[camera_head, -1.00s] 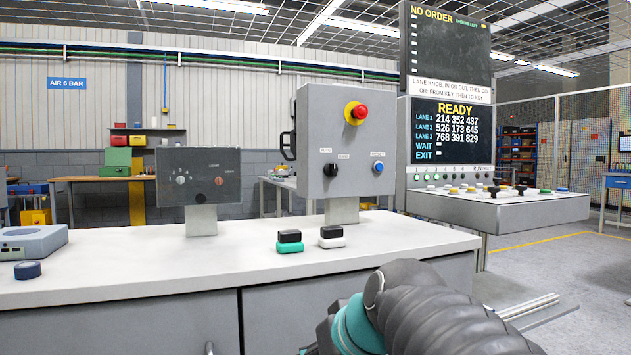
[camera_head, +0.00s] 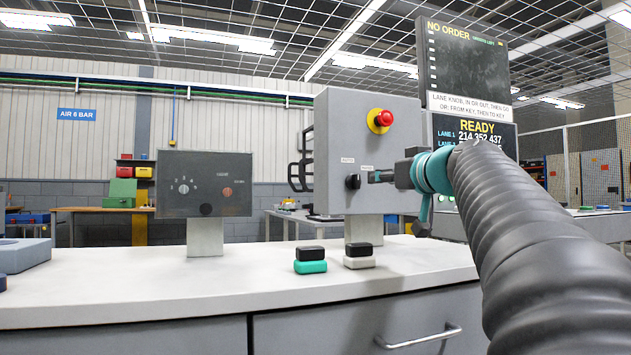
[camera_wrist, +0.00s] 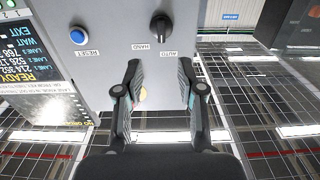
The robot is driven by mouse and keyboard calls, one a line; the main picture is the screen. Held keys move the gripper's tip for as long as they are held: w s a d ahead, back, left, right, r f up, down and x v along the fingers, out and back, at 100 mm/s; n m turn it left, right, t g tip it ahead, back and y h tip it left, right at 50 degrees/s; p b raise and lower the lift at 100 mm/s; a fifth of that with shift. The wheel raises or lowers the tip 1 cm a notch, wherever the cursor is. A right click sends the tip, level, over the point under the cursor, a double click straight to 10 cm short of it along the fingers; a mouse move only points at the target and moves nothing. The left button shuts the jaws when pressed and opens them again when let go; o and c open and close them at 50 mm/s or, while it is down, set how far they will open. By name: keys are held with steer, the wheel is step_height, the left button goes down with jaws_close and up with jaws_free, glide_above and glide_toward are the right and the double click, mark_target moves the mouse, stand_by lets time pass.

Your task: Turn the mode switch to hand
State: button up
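The black mode switch knob (camera_head: 352,181) is on the front of the grey control box (camera_head: 335,120), below the red emergency stop button (camera_head: 384,118). In the wrist view, which is upside down, the knob (camera_wrist: 160,27) shows whole, with the HAND and AUTO labels beside each other. I cannot tell surely which label it points to. My gripper (camera_wrist: 159,75) is open and empty, its two fingers apart in front of the box face. In the head view my gripper (camera_head: 378,177) is just right of the knob. No contact with the knob shows.
Black-and-green (camera_head: 310,260) and black-and-white (camera_head: 359,257) blocks lie on the white bench (camera_head: 200,290). A dark panel (camera_head: 204,183) stands left. A display (camera_head: 465,75) is right.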

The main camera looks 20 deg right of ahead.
mark_target(358, 180)
steer(key=w, duration=0.3)
steer(key=w+p, duration=0.1)
steer(key=w, duration=0.3)
steer(key=w+p, duration=0.1)
steer(key=w, duration=0.2)
steer(key=shift+w+a, duration=0.3)
